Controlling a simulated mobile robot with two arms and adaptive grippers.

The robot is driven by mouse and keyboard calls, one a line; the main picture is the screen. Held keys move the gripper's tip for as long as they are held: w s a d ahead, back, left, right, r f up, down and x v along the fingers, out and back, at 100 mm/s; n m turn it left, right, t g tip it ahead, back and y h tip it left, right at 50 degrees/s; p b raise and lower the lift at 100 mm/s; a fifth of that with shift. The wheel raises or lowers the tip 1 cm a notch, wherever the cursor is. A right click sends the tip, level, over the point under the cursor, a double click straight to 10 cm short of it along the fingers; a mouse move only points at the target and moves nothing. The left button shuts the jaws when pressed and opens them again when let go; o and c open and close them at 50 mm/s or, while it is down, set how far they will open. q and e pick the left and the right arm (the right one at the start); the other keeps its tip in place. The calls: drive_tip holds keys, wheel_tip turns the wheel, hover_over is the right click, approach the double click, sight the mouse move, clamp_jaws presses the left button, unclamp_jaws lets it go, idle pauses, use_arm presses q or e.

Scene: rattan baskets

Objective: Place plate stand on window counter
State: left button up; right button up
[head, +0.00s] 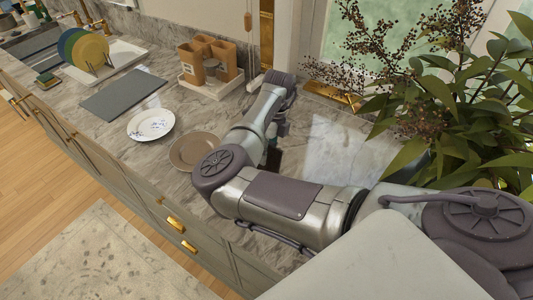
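A rack holding upright green, yellow and blue plates (84,49) stands on a white tray (127,55) at the upper left of the counter. Its thin dark wires are the likely plate stand (107,62). The marble counter (345,147) runs beneath the window at the right, partly hidden by my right arm. My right gripper (273,157) hangs low behind my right forearm, mostly hidden and dark, far to the right of the rack. I cannot tell whether it is open or holds anything. My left gripper is out of view.
A white patterned plate (151,124) and a brown plate (197,151) lie left of my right arm. A grey mat (123,94) and a tray of brown containers (209,67) are behind them. A large leafy plant (455,95) crowds the right side.

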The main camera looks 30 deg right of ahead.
drive_tip(key=b+v, duration=0.3)
drive_tip(key=v, duration=0.9)
